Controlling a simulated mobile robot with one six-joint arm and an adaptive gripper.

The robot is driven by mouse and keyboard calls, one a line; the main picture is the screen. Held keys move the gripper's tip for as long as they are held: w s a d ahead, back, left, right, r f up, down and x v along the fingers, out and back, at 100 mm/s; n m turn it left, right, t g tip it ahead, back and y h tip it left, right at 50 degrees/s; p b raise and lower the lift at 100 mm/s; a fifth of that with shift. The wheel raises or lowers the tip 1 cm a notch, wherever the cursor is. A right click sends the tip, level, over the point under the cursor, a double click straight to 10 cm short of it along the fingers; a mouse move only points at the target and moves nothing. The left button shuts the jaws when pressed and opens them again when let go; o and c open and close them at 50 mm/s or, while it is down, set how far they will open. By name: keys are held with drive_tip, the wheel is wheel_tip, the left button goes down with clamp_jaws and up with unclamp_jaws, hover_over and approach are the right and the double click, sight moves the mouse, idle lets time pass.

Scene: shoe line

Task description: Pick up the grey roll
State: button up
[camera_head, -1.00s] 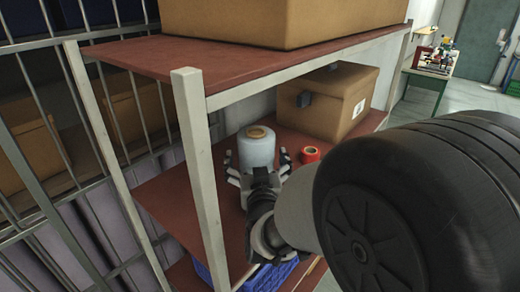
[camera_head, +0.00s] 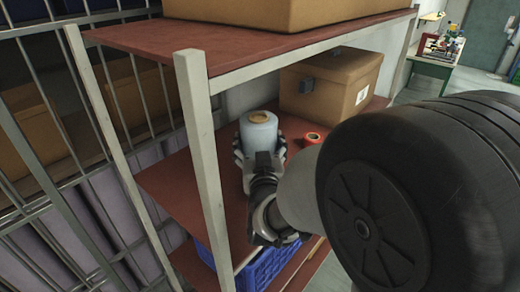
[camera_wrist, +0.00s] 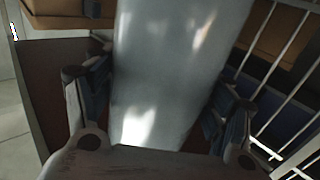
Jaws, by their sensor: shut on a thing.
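The grey roll (camera_head: 258,133) stands upright on the middle red-brown shelf (camera_head: 180,192), with a brown core showing at its top. My gripper (camera_head: 261,158) is around the lower part of the roll, with one finger on each side, shut on it. In the wrist view the roll (camera_wrist: 175,75) fills the middle, between the two fingers of my gripper (camera_wrist: 160,105). Its base is hidden behind the gripper in the head view, so I cannot tell whether it touches the shelf.
A red tape roll (camera_head: 312,138) lies right of the grey roll. A cardboard box (camera_head: 330,85) stands behind it, and another box (camera_head: 270,20) is on the upper shelf. A shelf post (camera_head: 200,160) stands at the front left. A blue crate (camera_head: 262,268) sits below.

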drive_tip(key=shift+r, duration=0.1)
drive_tip(key=c, duration=0.4)
